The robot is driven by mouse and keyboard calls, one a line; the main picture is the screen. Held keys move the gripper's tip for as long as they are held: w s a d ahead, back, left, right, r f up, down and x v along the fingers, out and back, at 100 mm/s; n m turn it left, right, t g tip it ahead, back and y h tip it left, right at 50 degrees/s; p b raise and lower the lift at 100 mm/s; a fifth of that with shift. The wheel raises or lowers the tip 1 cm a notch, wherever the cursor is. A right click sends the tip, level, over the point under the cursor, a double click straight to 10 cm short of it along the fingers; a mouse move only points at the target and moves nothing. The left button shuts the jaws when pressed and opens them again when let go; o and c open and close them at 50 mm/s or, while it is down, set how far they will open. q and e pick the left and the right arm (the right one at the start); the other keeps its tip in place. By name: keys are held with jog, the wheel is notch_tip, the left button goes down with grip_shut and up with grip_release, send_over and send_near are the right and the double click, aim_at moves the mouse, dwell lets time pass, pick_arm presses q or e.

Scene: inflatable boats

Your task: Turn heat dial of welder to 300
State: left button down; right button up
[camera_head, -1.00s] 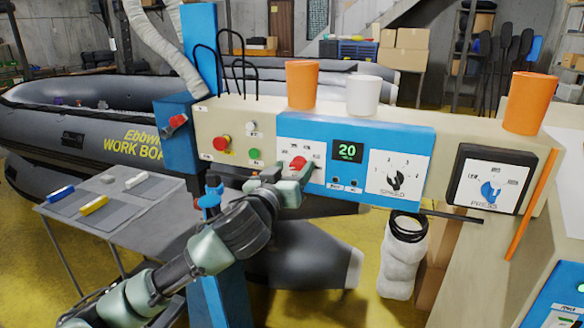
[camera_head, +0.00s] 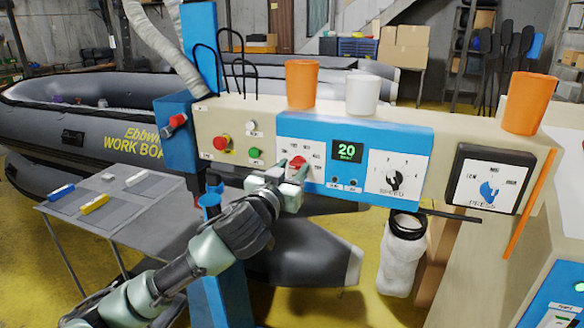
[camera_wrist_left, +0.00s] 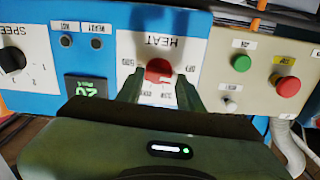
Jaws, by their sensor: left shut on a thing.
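The welder's blue panel (camera_head: 390,130) carries a white heat plate with a red heat dial (camera_head: 297,163) ringed by small number labels. The exact setting is too small to read. My left gripper (camera_head: 292,184) is at the dial from the front and below, shut on it. In the left wrist view the two fingers stand either side of the red dial (camera_wrist_left: 158,69), under the upside-down word HEAT, and hide part of the plate. The green display (camera_head: 347,151) reads 20. My right gripper is not in view.
A speed dial (camera_head: 394,182) and a press dial (camera_head: 489,190) sit to the right. A red button (camera_head: 222,143) and a green button (camera_head: 255,153) are to the left. Orange and white cups stand on top. A grey table (camera_head: 130,205) is at the left.

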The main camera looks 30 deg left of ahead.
pick_arm(q)
jog(key=m+p, duration=0.1)
jog(key=m, duration=0.2)
jog(key=shift+m+p, duration=0.3)
jog(key=shift+m, duration=0.9)
jog(key=c, duration=0.9)
grip_release()
jog(key=shift+d, duration=0.1)
